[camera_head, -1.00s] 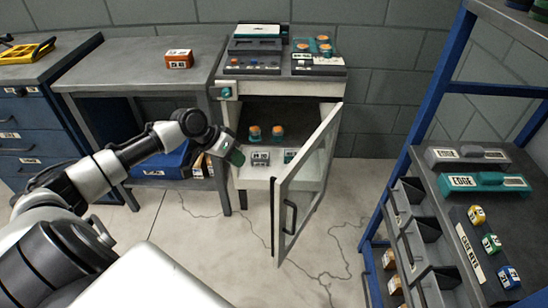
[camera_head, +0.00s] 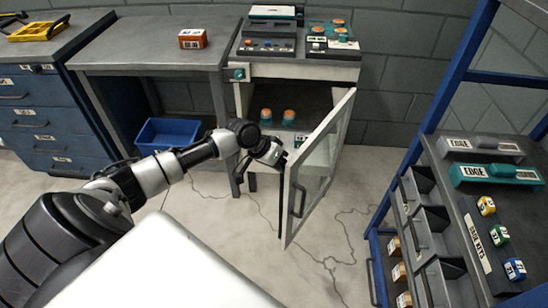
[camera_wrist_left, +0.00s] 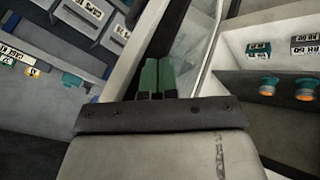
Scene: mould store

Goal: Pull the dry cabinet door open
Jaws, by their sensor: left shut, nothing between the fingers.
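The dry cabinet (camera_head: 300,70) stands at the back, its glass door (camera_head: 322,135) with white frame standing ajar, hinged at the right. The door's dark handle (camera_head: 298,200) is on its outer face, near the free edge. My left gripper (camera_head: 281,161) is beside the upper free edge, on the cabinet side. In the left wrist view its green fingers (camera_wrist_left: 157,76) are shut and empty, close beside the pale door frame (camera_wrist_left: 138,48); contact is unclear. Orange-capped items (camera_head: 289,116) and labelled boxes are inside the cabinet. My right gripper is not in view.
A blue-framed rack (camera_head: 440,85) with grey bins (camera_head: 424,234) stands at the right. A grey table (camera_head: 150,57) with a blue bin (camera_head: 172,133) beneath is left of the cabinet. Cables (camera_head: 335,262) lie on the open floor before the door.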

